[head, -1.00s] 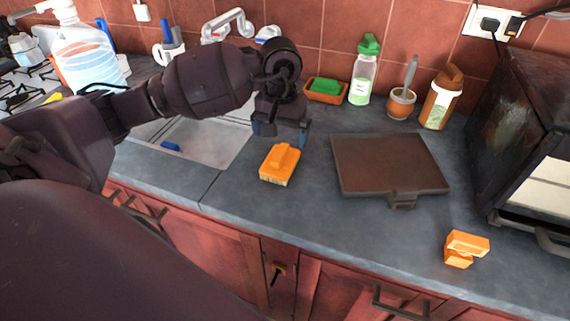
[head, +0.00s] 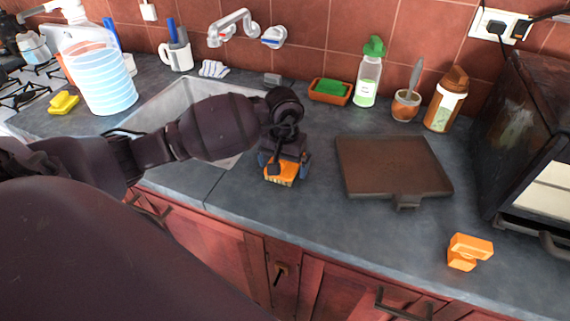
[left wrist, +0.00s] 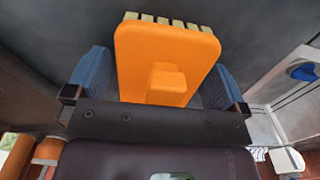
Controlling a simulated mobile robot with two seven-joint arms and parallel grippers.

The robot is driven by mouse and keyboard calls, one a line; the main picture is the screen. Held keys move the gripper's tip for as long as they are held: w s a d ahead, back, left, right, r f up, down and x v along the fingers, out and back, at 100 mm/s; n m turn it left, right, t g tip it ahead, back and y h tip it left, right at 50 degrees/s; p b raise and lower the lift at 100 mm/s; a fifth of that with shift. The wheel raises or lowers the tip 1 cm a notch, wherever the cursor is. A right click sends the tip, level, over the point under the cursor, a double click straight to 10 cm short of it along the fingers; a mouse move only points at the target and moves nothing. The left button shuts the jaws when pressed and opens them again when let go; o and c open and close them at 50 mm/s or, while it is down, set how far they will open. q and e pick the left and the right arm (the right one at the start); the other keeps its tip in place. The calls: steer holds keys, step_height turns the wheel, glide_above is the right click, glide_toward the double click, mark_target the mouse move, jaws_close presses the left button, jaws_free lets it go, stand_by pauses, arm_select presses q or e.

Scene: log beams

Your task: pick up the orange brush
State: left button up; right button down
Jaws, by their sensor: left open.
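The orange brush (head: 281,178) lies on the grey counter just right of the sink, with pale bristles along its near edge. My left gripper (head: 284,163) is right over it and hides its upper part in the head view. In the left wrist view the brush (left wrist: 168,62) lies between the two blue fingers of the left gripper (left wrist: 158,82), one on each side. The fingers are open and very close to its sides; I cannot tell whether they touch it. My right gripper is not in view.
A brown board (head: 392,168) lies to the right, with an orange block-like item (head: 469,252) near the front edge. A sponge tray (head: 330,92), a bottle (head: 368,75) and jars stand behind. The sink (head: 180,98) is at left, a dark oven (head: 530,120) at right.

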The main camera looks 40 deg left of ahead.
arm_select(q)
steer(key=c, duration=0.8)
step_height(320, 180, up, 20)
steer(key=shift+c, duration=0.2)
stand_by(0.3)
